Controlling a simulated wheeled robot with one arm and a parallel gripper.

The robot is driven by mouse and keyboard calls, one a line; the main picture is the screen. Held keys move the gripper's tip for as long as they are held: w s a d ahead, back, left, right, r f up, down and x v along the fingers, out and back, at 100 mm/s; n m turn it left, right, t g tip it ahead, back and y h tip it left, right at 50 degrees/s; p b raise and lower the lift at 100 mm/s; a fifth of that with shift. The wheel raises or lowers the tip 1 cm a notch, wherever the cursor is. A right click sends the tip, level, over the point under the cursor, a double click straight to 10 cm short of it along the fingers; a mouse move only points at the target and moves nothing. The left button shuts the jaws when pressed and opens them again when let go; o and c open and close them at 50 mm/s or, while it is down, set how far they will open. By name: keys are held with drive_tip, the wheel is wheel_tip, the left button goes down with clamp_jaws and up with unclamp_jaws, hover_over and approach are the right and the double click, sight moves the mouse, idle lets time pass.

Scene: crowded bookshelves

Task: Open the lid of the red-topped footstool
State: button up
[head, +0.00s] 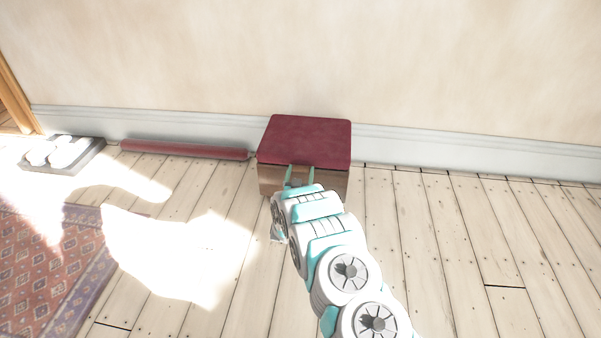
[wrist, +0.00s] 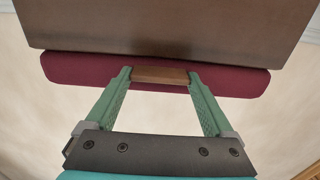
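The footstool has a dark red padded lid (head: 305,140) on a brown wooden box (head: 335,182) and stands against the wall. The lid lies flat and shut in the head view. In the wrist view, the red lid edge (wrist: 240,82) shows below the brown box front (wrist: 160,35). My gripper (head: 300,175) is at the front of the footstool, with its two green fingers apart. In the wrist view, a small brown wooden piece (wrist: 160,75) at the lid's edge lies between the fingertips. I cannot tell if the fingers touch it.
A long red roll (head: 185,150) lies along the baseboard left of the footstool. A dark tray with white items (head: 60,153) sits farther left. A patterned rug (head: 45,260) covers the floor at lower left. The plank floor (head: 460,240) on the right is clear.

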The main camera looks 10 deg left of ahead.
clamp_jaws()
idle(0.3)
drive_tip(key=shift+r, duration=0.15)
